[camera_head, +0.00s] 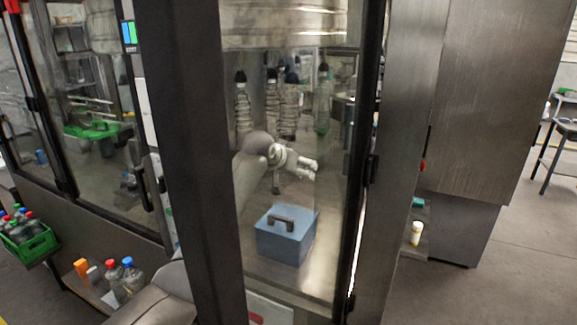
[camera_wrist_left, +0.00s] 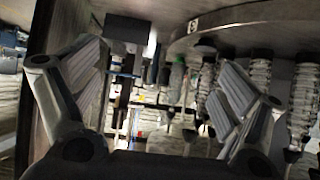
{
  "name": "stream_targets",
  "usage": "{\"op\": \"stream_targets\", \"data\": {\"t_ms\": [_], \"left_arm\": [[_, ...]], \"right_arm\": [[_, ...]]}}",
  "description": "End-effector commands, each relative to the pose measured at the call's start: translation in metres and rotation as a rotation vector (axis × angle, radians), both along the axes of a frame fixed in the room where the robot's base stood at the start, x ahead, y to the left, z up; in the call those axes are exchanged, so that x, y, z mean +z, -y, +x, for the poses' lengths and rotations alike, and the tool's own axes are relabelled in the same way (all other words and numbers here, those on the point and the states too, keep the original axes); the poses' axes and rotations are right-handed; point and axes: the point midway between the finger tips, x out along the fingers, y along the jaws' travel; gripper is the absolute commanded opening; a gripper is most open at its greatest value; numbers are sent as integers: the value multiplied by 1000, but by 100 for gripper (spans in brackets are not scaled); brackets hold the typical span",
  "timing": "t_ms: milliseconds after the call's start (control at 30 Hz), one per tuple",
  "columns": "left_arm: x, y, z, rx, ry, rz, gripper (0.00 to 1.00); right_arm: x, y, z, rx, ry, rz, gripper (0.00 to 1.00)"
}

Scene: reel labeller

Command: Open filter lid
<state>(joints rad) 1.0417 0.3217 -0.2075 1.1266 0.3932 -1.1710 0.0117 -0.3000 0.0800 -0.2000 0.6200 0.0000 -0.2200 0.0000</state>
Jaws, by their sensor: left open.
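A blue box (camera_head: 275,243) stands on the floor of the machine cabinet in the head view. Its lid (camera_head: 303,217) is closed and has a black handle (camera_head: 282,219) on top. My left gripper (camera_head: 313,170) is inside the cabinet, above the box and apart from it. It is open and empty. In the left wrist view its two fingers (camera_wrist_left: 160,72) are spread wide with nothing between them. That view does not show the box. My right gripper is in neither view.
Several bottles (camera_head: 243,108) hang under the round machine part (camera_head: 285,25) behind my left arm; they also show in the wrist view (camera_wrist_left: 258,88). Dark door posts (camera_head: 185,150) frame the opening. A green crate (camera_head: 38,246) and loose bottles (camera_head: 131,278) are at lower left.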

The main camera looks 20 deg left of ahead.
Motion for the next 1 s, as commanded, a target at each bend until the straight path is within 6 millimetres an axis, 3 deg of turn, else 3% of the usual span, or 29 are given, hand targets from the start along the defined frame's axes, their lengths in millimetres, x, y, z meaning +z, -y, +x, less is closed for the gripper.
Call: {"op": "stream_targets", "data": {"t_ms": [400, 1000], "left_arm": [[22, 0, -33, -2, -2, 1, 93], [23, 0, -35, -1, -3, 0, 93]], "right_arm": [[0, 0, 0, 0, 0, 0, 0], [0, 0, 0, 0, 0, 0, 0]]}}
